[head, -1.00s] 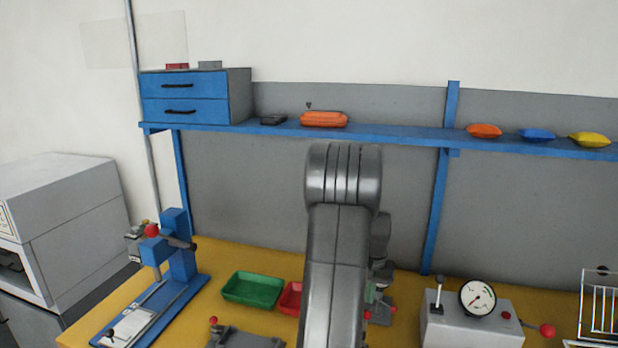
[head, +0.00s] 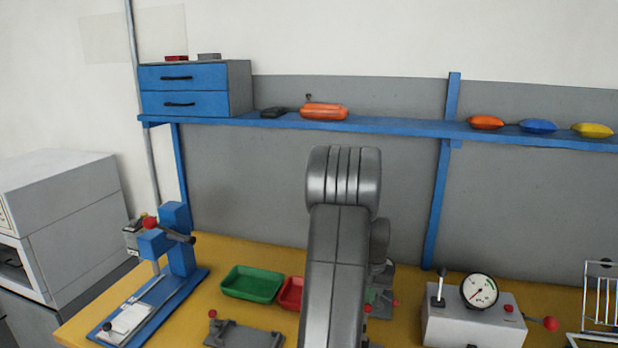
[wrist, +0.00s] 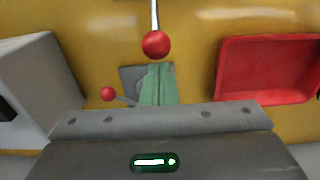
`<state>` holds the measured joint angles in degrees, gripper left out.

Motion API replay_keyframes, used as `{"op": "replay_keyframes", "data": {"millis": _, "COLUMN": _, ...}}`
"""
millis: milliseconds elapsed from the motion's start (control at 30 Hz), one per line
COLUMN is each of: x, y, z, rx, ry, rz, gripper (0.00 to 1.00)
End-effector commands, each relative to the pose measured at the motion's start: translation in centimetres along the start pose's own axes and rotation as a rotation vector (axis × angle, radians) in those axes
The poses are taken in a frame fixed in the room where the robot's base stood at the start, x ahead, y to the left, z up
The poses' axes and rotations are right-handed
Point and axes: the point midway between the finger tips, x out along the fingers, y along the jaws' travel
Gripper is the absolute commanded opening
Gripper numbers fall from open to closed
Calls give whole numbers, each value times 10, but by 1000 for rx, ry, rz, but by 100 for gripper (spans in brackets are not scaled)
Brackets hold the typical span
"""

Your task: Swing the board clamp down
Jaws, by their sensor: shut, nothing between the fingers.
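A smaller red knob (wrist: 108,93) on a short lever sits left of the board.
A red tray (wrist: 268,70) and a grey box (wrist: 38,90) flank the board in the wrist view. The head view shows a green tray (head: 252,284), a blue press (head: 178,250), a gauge box (head: 474,322) and a grey fixture (head: 245,337). A blue shelf (head: 400,130) runs behind.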

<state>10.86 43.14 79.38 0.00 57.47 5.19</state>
Motion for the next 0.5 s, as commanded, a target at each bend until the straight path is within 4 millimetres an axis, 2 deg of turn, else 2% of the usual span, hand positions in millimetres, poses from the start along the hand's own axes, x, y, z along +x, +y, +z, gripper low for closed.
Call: {"op": "replay_keyframes", "data": {"millis": 500, "x": -13, "y": 0, "z": 11, "rx": 0, "ry": 0, "rz": 0, "gripper": 0}}
